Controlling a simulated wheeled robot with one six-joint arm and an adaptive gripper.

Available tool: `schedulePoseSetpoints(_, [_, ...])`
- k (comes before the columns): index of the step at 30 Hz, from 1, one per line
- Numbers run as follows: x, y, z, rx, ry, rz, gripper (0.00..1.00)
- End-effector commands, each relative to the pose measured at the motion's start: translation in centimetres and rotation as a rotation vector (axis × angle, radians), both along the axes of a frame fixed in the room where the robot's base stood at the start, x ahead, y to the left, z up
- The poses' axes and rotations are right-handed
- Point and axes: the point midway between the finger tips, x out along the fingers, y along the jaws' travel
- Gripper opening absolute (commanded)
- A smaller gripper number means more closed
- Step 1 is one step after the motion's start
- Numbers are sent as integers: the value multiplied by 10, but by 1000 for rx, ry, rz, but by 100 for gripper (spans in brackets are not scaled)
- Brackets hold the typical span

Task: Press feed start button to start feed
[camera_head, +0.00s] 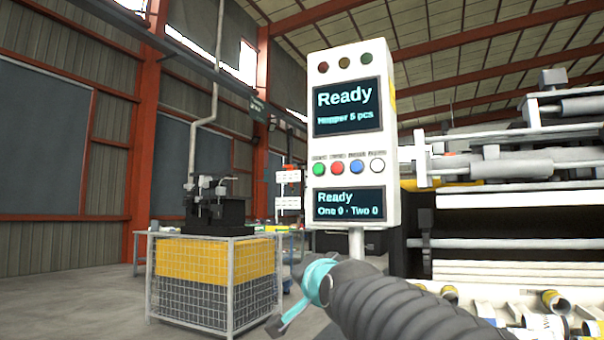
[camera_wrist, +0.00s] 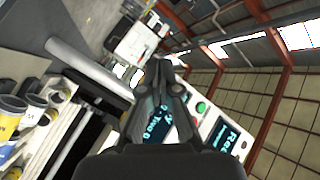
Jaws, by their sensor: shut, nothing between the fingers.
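The white control panel (camera_head: 388,150) stands upright on a post in the head view. Its button row has a green button (camera_head: 319,169) at the left, then a red button (camera_head: 337,168), a blue button (camera_head: 357,167) and a white button (camera_head: 377,165). The labels above them are too small to read. The screens read "Ready". In the wrist view the tilted panel (camera_wrist: 212,130) lies right of and beyond my gripper (camera_wrist: 160,68), with a green button (camera_wrist: 200,107) visible. My gripper is shut and empty, apart from the buttons, and partly covers the panel.
A mesh crate (camera_head: 205,285) with yellow panels stands left of the panel, with a dark machine above it. The large loader (camera_head: 520,220) with rollers and cylindrical parts fills the right side. Open floor lies at the lower left.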

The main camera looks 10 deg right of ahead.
Motion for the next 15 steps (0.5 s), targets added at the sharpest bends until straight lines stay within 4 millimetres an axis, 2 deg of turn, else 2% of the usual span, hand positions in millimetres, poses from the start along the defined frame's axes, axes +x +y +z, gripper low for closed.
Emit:
schedulePoseSetpoints(1, [16,2,27,65,-65,-6,0])
schedulePoseSetpoints(3, [33,3,65,160,-162,-12,0])
schedulePoseSetpoints(9, [66,2,158,429,-421,1,0])
schedulePoseSetpoints(12, [72,0,190,531,-520,18,0])
schedulePoseSetpoints(15, [75,-2,208,599,-583,32,0])
